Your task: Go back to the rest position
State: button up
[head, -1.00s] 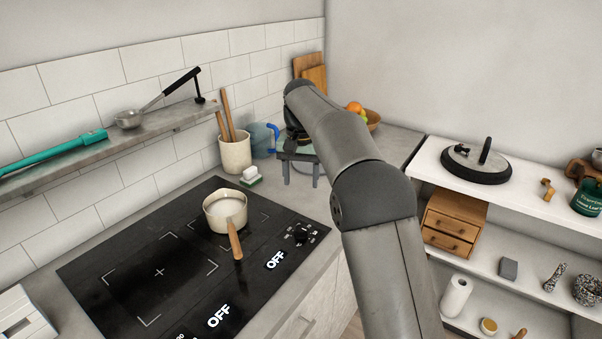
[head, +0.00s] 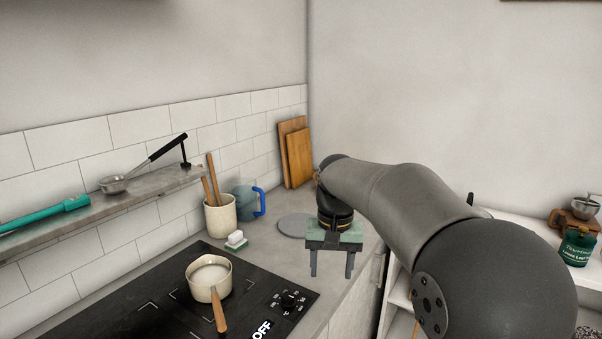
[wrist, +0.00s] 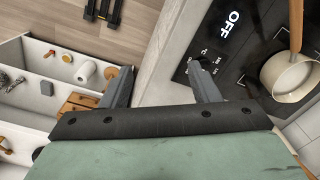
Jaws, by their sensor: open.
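My gripper (head: 331,264) hangs in the air beside the front edge of the counter, its two fingers pointing down and spread apart. It is open with nothing between the fingers. In the wrist view my gripper (wrist: 160,88) shows both fingers apart over the counter edge and floor. My arm reaches in from the right of the head view and bends down to the gripper. The gripper touches nothing that I can see.
A saucepan (head: 200,284) stands on the black cooktop (head: 130,318), left of the gripper. A utensil crock (head: 221,217), a blue jug (head: 246,204), a sponge (head: 236,239) and a grey disc (head: 293,226) are on the counter. White shelves (wrist: 38,50) stand opposite.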

jog(key=s+d+f, duration=0.2)
jog(key=s+f, duration=0.1)
jog(key=s, duration=0.6)
jog(key=s+d+f, duration=0.3)
jog(key=s+f, duration=0.1)
jog(key=s, duration=0.5)
jog(key=s+d+f+n, duration=0.1)
jog(key=s+d+f, duration=0.2)
jog(key=s, duration=0.6)
jog(key=shift+d+f, duration=0.25)
jog(key=shift+f, duration=0.1)
